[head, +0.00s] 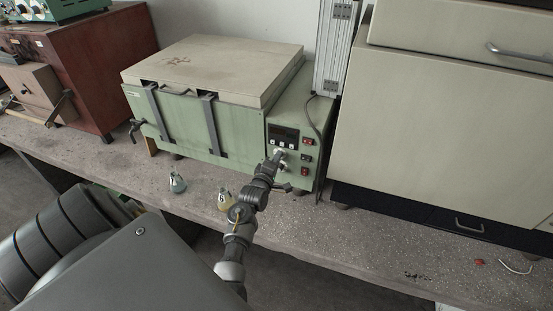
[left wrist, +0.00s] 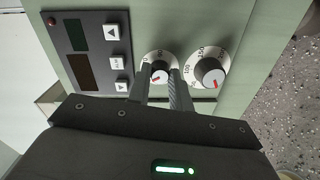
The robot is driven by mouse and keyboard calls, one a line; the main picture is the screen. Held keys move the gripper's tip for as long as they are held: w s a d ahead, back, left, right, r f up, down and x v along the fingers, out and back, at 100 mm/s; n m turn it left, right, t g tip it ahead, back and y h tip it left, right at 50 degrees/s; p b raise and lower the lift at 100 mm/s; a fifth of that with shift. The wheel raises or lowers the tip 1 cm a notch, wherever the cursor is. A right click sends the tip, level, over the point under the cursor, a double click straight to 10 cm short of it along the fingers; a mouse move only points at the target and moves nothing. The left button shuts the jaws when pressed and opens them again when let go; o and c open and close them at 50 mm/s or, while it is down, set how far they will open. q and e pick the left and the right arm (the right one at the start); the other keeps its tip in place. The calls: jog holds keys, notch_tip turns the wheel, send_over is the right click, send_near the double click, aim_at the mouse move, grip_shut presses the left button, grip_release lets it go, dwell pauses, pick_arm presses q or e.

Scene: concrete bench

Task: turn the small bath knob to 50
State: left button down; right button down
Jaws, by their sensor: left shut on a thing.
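The green water bath (head: 190,130) stands on the bench with its control panel on the right front. In the left wrist view the small knob (left wrist: 160,77) has a pale face with a red mark, and a numbered dial around it. My left gripper (left wrist: 160,82) is shut on this knob, one finger on each side; the fingers hide part of the dial. The mark's exact reading is too small to tell. In the head view my left gripper (head: 278,157) reaches the panel and covers the knob. My right gripper is not in view.
A larger knob (left wrist: 209,75) with its own numbered dial sits close beside the small one. Push buttons and dark displays (left wrist: 82,45) are on the panel. A cream cabinet (head: 440,120) is at right.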

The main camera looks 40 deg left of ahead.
pick_arm(q)
jog(key=shift+n, duration=0.3)
jog(key=c, duration=1.3)
grip_release()
jog(key=shift+o, duration=0.2)
jog(key=b+v, duration=0.2)
jog(key=v, duration=0.8)
jog(key=shift+s+b, duration=0.3)
jog(key=shift+s, duration=0.1)
